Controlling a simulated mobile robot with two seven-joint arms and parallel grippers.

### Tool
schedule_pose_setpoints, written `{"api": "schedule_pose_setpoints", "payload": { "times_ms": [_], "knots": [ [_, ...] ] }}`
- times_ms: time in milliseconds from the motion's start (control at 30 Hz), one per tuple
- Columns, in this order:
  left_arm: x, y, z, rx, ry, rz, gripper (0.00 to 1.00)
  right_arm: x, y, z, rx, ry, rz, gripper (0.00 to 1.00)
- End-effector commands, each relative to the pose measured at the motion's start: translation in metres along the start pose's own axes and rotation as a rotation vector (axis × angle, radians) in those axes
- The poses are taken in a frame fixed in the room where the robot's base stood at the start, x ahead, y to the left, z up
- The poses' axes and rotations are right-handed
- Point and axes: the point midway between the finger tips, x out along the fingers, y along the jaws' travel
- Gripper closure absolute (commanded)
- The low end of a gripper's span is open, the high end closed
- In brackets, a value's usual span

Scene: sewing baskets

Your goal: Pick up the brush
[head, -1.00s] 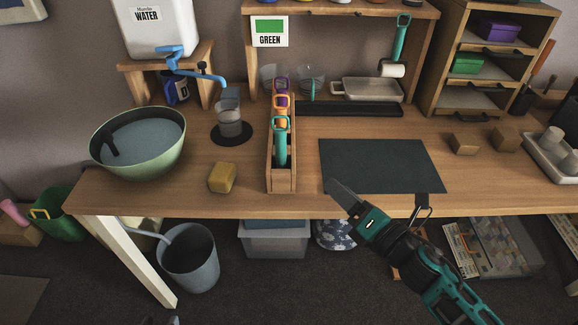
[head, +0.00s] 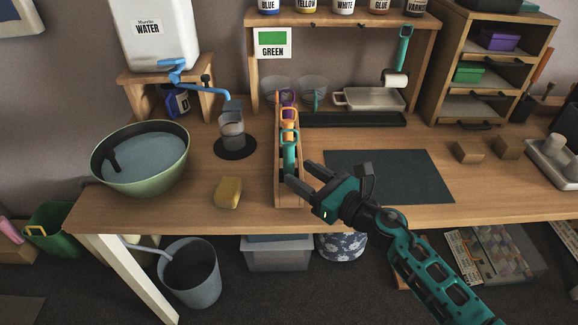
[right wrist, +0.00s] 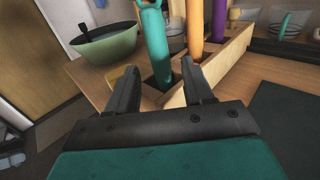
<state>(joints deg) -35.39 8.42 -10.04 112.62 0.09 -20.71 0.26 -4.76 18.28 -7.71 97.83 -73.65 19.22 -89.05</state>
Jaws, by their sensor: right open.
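A narrow wooden rack (head: 289,197) on the table holds upright tools with looped handles: teal (head: 289,152) at the front, orange (head: 290,120) behind it and purple (head: 287,97) at the back. Their lower ends are hidden in the rack, so I cannot tell which is the brush. My right gripper (head: 298,174) is open beside the rack's front end, close to the teal handle. In the right wrist view, the teal handle (right wrist: 155,42) stands just beyond the open fingers (right wrist: 160,78), roughly between them. Nothing is held. My left gripper is not in view.
A green bowl of water (head: 140,178), a yellow sponge (head: 228,193) and a glass on a black coaster (head: 234,152) stand left of the rack. A dark mat (head: 400,178) lies to its right. A teal roller (head: 403,48) hangs from the shelf behind.

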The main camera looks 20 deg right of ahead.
Motion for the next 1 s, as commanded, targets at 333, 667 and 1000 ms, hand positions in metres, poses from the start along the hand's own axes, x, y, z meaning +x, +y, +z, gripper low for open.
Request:
{"api": "schedule_pose_setpoints", "payload": {
  "times_ms": [333,667,1000],
  "knots": [
    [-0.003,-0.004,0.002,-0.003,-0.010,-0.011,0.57,0.045,-0.001,0.003,0.003,-0.001,0.000,0.48],
    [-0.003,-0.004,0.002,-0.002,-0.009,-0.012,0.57,0.048,-0.001,0.002,0.002,0.000,0.001,0.53],
    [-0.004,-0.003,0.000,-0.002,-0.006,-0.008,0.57,0.048,-0.001,0.002,0.002,0.000,0.000,0.86]
  ]
}}
